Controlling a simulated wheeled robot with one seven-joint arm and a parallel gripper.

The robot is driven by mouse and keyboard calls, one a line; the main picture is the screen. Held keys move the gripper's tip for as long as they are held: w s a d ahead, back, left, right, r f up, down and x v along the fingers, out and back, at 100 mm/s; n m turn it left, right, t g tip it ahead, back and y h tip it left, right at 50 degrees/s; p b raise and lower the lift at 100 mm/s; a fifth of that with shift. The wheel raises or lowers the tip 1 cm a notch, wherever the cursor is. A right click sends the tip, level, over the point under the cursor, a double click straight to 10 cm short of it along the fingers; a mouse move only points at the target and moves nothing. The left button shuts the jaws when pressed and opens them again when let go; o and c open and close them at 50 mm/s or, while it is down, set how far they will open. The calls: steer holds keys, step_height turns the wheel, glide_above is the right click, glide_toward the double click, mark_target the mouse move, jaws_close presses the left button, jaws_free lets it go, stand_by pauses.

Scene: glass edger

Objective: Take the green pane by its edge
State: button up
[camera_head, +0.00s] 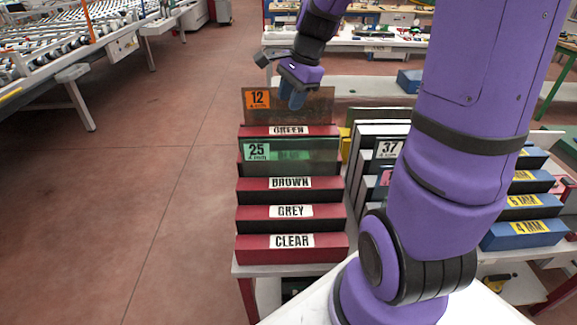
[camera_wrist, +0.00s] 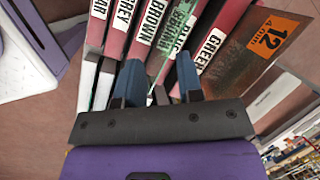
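The green pane (camera_head: 290,155), tagged 25, stands upright in the red rack (camera_head: 291,248), behind the BROWN step and in front of the GREEN step. In the wrist view the green pane (camera_wrist: 181,28) is seen from above as a thin green strip, its near end running down between the finger lines. My gripper (camera_head: 293,100) is above the back of the rack, pointing down, its fingers overlapping a brown pane. In the wrist view my gripper (camera_wrist: 159,60) has two blue fingers apart with nothing held. Whether the fingers reach down to the green pane's edge cannot be told.
The brown pane (camera_head: 318,105), tagged 12, stands behind the GREEN step. A rack (camera_head: 372,165) with a pane tagged 37 stands close on the right, and blue stepped blocks (camera_head: 525,232) lie beyond my arm. The floor left of the red rack is clear.

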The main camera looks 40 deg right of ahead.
mark_target(287, 145)
steer(key=w+d+f+m, duration=0.1)
steer(key=d+f+m, duration=0.1)
steer(key=f, duration=0.1)
steer(key=w+d+f+m, duration=0.1)
steer(key=d+f+m, duration=0.1)
steer(key=w+d+f+m+y, duration=0.1)
steer(key=w+d+f+m, duration=0.1)
steer(key=f+m, duration=0.1)
steer(key=shift+d+f, duration=0.3)
steer(key=shift+d, duration=0.1)
steer(key=shift+x, duration=5.6)
jaws_close()
steer(key=shift+w, duration=0.1)
